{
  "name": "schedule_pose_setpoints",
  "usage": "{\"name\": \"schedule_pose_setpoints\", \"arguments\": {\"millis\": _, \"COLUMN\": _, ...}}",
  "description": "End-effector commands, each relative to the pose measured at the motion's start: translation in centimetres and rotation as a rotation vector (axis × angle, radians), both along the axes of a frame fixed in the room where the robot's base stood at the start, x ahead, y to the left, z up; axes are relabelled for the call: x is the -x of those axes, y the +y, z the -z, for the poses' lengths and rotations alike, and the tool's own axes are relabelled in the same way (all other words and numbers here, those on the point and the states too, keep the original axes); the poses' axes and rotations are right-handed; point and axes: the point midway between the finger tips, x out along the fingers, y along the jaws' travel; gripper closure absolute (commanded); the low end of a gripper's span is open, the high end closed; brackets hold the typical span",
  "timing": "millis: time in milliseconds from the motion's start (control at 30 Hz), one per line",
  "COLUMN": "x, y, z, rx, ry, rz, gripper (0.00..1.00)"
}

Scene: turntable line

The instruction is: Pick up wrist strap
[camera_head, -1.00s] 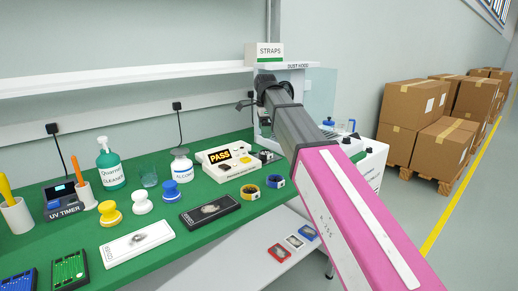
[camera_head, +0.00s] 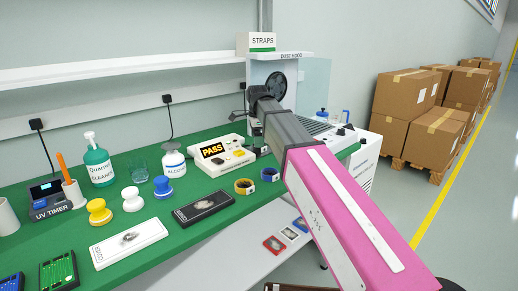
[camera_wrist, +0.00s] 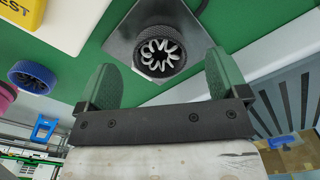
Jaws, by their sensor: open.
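Two wrist-strap-like bands lie on the green bench in the head view: a yellow one (camera_head: 244,186) and a blue one (camera_head: 270,174). In the wrist view a blue ring (camera_wrist: 33,76) lies left of my gripper (camera_wrist: 155,72), with part of a pink ring (camera_wrist: 5,97) at the edge. I cannot tell whether these are the same bands. My gripper is open and empty. Between and beyond its fingers is a dark square plate with a round, finned part (camera_wrist: 158,52). In the head view the fingers are hardly visible beyond the arm.
A tester reading PASS (camera_head: 222,155) stands beside the bands. A dust hood (camera_head: 278,58) stands at the bench's far end, with a STRAPS box (camera_head: 256,42) on top. Bottles, knobs and phone-like slabs (camera_head: 203,206) crowd the near bench.

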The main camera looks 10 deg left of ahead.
Motion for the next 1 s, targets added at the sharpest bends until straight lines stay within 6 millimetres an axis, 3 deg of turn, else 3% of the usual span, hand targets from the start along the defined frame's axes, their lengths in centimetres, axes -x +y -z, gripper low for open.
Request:
{"name": "schedule_pose_setpoints", "arguments": {"millis": 200, "x": 0.1, "y": -0.1, "z": 2.8, "rx": 0.0, "ry": 0.001, "rz": 0.0, "gripper": 0.08}}
{"name": "schedule_pose_setpoints", "arguments": {"millis": 467, "x": 0.1, "y": -0.1, "z": 3.0, "rx": 0.0, "ry": 0.0, "rz": 0.0, "gripper": 0.08}}
{"name": "schedule_pose_setpoints", "arguments": {"millis": 633, "x": 0.1, "y": -0.1, "z": 3.0, "rx": 0.0, "ry": 0.0, "rz": 0.0, "gripper": 0.61}}
{"name": "schedule_pose_setpoints", "arguments": {"millis": 1000, "x": 0.1, "y": -0.1, "z": 2.8, "rx": 0.0, "ry": 0.0, "rz": 0.0, "gripper": 0.65}}
